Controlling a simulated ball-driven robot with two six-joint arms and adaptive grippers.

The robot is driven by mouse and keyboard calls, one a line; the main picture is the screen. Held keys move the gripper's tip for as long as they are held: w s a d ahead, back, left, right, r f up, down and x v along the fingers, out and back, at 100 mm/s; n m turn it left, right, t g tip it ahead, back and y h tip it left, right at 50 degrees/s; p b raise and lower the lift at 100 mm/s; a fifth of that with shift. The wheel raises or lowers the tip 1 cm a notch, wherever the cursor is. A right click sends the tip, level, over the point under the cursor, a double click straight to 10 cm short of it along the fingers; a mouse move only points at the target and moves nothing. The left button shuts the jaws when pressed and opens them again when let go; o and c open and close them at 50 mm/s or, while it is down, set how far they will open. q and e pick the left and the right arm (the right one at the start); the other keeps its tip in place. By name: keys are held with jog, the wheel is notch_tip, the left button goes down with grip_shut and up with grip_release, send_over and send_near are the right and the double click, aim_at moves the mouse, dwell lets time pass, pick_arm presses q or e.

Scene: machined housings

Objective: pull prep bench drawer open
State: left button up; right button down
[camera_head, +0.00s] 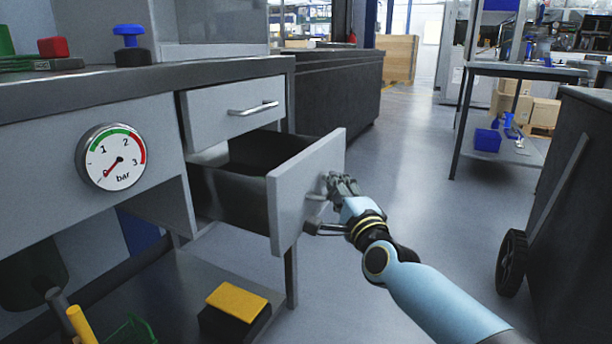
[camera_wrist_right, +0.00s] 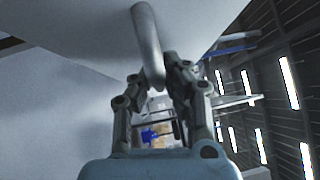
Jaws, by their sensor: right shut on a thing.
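The prep bench drawer (camera_head: 307,187) is the lower of two grey drawers and stands well out from the bench (camera_head: 150,75). Its dark inside shows from above, and no thing can be made out in it. My right gripper (camera_head: 328,204) is at the drawer's front face, shut on its bar handle. In the right wrist view the metal handle (camera_wrist_right: 147,40) runs down between the fingers of my right gripper (camera_wrist_right: 160,85). In the head view the fingers mostly hide the handle. My left gripper is not in view.
The upper drawer (camera_head: 235,108) is shut. A round pressure gauge (camera_head: 110,157) is on the bench front. A yellow-topped dark block (camera_head: 236,305) lies below the open drawer. A dark cart (camera_head: 570,220) with a wheel stands at the right. Floor between is clear.

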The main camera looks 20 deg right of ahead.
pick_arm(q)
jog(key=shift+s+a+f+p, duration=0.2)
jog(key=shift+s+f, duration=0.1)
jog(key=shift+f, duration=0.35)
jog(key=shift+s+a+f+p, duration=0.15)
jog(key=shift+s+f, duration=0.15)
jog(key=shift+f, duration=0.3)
pick_arm(e)
jog(key=shift+s+d+f, duration=0.15)
jog(key=shift+s+d, duration=0.4)
jog(key=shift+s, duration=0.25)
jog(key=shift+s+d+f, duration=0.1)
jog(key=shift+s+d, duration=0.5)
jog(key=shift+s, duration=0.2)
jog(key=shift+s+d+f, duration=0.15)
jog(key=shift+s+d, duration=0.4)
jog(key=shift+s, duration=0.25)
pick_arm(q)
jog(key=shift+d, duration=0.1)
pick_arm(e)
jog(key=c, duration=1.5)
grip_release()
jog(key=shift+c, duration=0.2)
jog(key=shift+o, duration=0.8)
jog(key=shift+w+r, duration=0.1)
jog(key=shift+r, duration=0.1)
jog(key=s+a+f, duration=0.1)
jog(key=s, duration=1.1)
jog(key=shift+a+f, duration=0.25)
